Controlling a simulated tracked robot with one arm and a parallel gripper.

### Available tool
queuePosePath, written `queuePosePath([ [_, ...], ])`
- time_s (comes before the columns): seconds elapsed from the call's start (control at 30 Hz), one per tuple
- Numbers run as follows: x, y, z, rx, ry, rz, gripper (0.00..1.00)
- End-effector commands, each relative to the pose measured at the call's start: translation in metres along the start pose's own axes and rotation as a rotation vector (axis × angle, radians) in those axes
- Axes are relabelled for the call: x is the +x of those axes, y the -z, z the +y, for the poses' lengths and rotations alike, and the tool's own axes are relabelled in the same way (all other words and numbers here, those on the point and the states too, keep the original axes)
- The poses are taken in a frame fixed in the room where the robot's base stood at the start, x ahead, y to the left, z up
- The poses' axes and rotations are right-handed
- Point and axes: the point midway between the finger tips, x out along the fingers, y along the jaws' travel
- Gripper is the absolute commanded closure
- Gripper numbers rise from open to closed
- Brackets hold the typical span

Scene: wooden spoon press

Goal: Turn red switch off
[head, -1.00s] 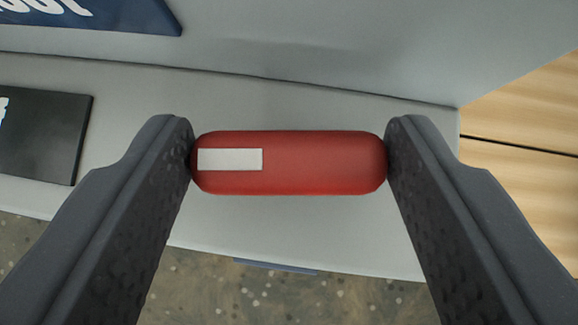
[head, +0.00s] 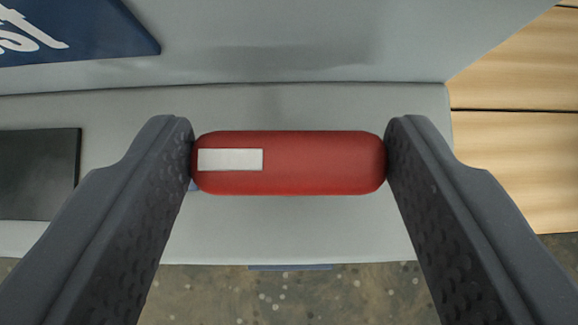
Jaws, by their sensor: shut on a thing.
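A red rounded bar (head: 320,163) with a white rectangle (head: 230,160) on its left part lies across the middle of the head view. My gripper (head: 289,162) is shut on it, with one dark finger touching each end. The bar is in front of a light grey surface (head: 290,225). I cannot tell from this view whether the bar is attached to that surface or held clear of it. No other red switch shows in this view.
A dark flat panel (head: 38,174) is on the grey surface at the left. A blue sign (head: 80,28) with white lettering is at the upper left. Wooden boards (head: 515,160) are at the right. Speckled floor (head: 330,295) shows below the grey edge.

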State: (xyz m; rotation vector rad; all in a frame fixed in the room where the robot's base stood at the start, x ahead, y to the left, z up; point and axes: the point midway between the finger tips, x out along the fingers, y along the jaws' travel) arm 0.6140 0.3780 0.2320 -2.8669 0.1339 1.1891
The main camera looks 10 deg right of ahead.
Motion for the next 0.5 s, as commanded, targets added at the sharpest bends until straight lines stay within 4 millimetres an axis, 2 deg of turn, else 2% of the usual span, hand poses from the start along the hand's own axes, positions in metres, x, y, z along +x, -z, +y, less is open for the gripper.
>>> queuePosePath([
  [0.07,0.0,0.0,0.0,0.001,-0.001,0.0,0.36],
  [0.37,-0.001,0.0,0.0,0.001,0.0,0.0,0.36],
  [0.5,-0.011,0.002,-0.001,0.002,0.0,0.0,0.36],
])
